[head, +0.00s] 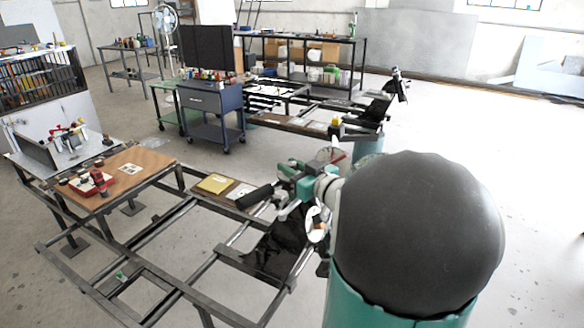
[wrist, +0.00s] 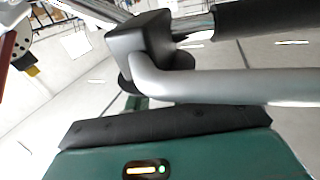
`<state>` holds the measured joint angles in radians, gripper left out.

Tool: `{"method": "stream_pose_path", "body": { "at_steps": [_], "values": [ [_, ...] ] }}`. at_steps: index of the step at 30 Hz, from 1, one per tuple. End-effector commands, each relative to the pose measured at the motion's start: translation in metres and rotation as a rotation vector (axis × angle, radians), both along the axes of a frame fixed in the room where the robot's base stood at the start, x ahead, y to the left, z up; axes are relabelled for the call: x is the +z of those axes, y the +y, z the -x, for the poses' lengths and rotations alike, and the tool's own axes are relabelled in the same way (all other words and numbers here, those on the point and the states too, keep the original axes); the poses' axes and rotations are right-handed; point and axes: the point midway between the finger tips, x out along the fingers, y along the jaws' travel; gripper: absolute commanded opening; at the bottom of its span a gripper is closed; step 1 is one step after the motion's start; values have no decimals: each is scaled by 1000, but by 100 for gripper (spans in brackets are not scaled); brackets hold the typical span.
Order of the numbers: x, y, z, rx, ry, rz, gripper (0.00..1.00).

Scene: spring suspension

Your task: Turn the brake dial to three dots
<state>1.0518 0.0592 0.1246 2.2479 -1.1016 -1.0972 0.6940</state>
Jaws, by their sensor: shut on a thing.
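My gripper (head: 288,190) is at the inner end of a bar with a black grip (head: 256,197), on the right side of the near frame. In the wrist view, a dark rounded block (wrist: 140,45) lies just beyond the green, black-padded hand, and the jaws appear shut there. Their fingertips and exact contact are hidden. A silver tube (wrist: 235,86) runs right from the block, below a black grip (wrist: 265,20). A pale disc with dark dots (wrist: 20,38) is cut off at upper left, beside a yellow tab (wrist: 31,70). I cannot tell whether it is the brake dial; no three-dot mark is readable.
A black pedal pad (head: 275,252) lies below the gripper. A blue cart (head: 210,110) stands behind. Open floor lies to the right.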

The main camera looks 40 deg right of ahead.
Motion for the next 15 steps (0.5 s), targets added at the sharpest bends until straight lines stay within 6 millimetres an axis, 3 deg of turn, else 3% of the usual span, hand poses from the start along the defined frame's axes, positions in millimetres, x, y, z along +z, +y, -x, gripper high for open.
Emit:
{"method": "stream_pose_path", "body": {
  "at_steps": [15],
  "values": [
    [-1, 2, -1, -367, -7, 24, 0]
  ]
}}
